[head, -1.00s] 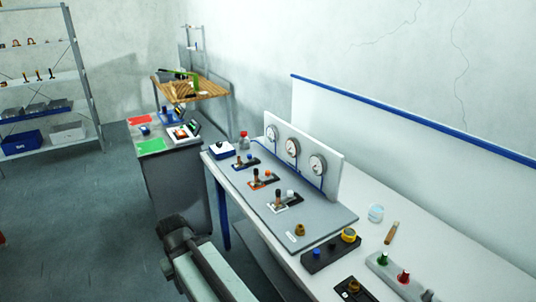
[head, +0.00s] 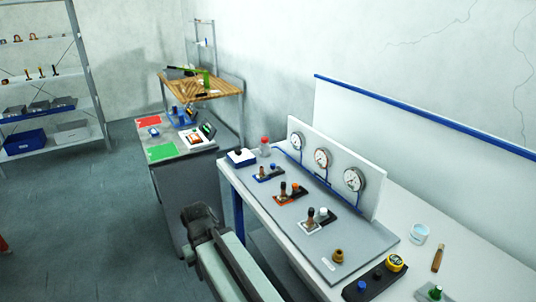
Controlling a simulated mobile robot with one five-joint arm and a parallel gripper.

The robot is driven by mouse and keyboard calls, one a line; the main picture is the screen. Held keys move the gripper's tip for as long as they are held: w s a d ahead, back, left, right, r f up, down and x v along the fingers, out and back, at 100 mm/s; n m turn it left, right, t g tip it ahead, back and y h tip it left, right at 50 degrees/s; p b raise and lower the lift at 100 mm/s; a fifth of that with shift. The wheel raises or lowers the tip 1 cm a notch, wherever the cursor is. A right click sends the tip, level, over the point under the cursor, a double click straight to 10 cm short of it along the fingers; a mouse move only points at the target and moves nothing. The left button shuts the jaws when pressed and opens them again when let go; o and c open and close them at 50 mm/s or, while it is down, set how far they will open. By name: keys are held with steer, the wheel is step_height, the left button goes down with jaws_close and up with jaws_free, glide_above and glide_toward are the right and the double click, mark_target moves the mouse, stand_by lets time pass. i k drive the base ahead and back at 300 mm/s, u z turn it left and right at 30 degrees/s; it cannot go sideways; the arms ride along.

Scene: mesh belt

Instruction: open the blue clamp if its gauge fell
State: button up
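In the head view, three clamps stand in a row on a grey panel (head: 357,259) on the white bench. The blue clamp (head: 267,174) is the farthest. The orange clamp (head: 289,193) is in the middle and the white clamp (head: 316,220) is nearest. Behind them a white board carries three round gauges: the far gauge (head: 297,141), the middle gauge (head: 322,158) and the near gauge (head: 354,180). Blue tubes run down from the board. The needles are too small to read.
A blue-and-white box (head: 240,157) and a red-capped bottle (head: 265,147) stand at the bench's far end. A brass knob (head: 338,256), a cup (head: 419,234) and a yellow-topped item (head: 396,263) are nearer. Open floor (head: 90,230) lies left of the bench.

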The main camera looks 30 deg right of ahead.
mark_target(272, 169)
steer(key=i, duration=1.05)
steer(key=u, duration=0.1)
